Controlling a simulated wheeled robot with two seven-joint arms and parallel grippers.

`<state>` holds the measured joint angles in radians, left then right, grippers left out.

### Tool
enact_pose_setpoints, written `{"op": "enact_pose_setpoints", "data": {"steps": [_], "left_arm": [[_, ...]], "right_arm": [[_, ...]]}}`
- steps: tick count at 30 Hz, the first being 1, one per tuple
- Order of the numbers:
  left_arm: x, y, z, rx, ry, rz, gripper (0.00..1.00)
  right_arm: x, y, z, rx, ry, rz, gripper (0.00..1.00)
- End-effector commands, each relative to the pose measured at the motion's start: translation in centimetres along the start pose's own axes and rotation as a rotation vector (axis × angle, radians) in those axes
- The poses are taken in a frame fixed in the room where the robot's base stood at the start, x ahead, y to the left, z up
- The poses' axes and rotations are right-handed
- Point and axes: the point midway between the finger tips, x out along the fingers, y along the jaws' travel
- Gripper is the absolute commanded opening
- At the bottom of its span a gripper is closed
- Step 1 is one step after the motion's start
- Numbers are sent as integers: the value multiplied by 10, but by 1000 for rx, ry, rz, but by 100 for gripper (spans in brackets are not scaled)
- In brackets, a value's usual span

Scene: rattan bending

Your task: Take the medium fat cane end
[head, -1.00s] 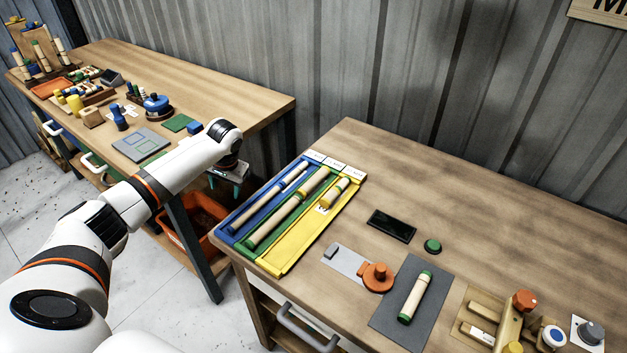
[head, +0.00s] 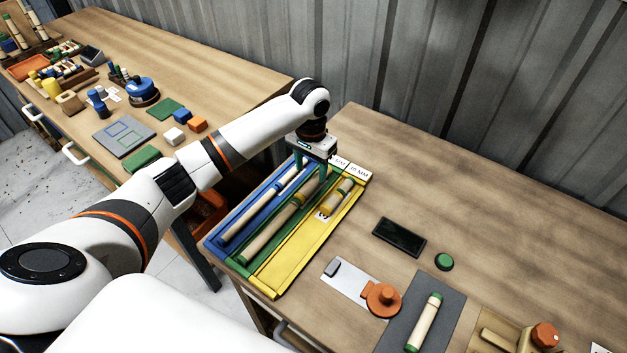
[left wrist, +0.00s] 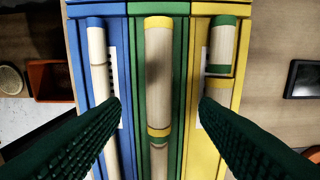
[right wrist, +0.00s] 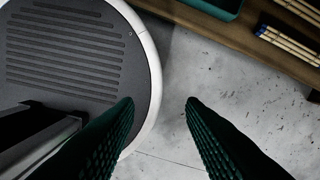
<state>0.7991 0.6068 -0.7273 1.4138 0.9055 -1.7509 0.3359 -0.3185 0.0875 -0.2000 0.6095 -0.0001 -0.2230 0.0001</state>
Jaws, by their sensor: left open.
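A tray with blue, green and yellow lanes holds pale canes. In the green lane (head: 258,262) lies a fat cane (left wrist: 159,75) with a yellow band at its far end and another yellow band lower down. It also shows in the head view (head: 288,217). The blue lane holds a thinner cane (head: 246,224); the yellow lane holds a cane with green and yellow bands (head: 338,197). My left gripper (head: 312,168) is open over the tray's far end. In the left wrist view its fingers straddle the green lane, apart from the cane. My right gripper (right wrist: 160,102) is open and empty above the floor.
Right of the tray are a dark flat device (head: 399,237), a green button (head: 444,262), an orange knob fixture (head: 383,298) and a green-ended cane (head: 425,322) on a grey mat. A second bench (head: 215,75) stands at the left. The table's far right is bare.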

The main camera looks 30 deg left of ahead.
Motion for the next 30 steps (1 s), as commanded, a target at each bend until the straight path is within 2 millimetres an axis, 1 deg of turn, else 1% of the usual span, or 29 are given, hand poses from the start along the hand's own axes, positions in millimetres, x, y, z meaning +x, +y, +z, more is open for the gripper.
{"op": "enact_pose_setpoints", "data": {"steps": [2, 4, 9, 11, 15, 22, 23, 30], "left_arm": [[4, 0, 0, 0, 0, 0, 55], [9, 0, 0, 0, 1, 0, 55], [33, -1, 1, -1, 3, 1, 55], [42, -1, 2, 0, 1, 0, 55], [56, -1, 1, 0, 0, 1, 55], [58, 0, 1, 0, -1, 1, 55], [58, 0, 2, 0, -1, 1, 52], [57, 0, 2, 0, -2, 1, 13]], "right_arm": [[-1, -1, 0, 0, 0, -2, 36], [-3, -2, 4, 0, -6, -2, 36], [-13, -4, 29, 1, -43, -5, 36], [-14, -3, 33, 2, -51, -3, 36], [-14, 3, 33, 5, -49, 4, 36], [-14, 8, 24, 7, -35, 10, 36], [-14, 8, 23, 7, -34, 10, 36], [-14, 6, 21, 5, -30, 7, 36]]}}
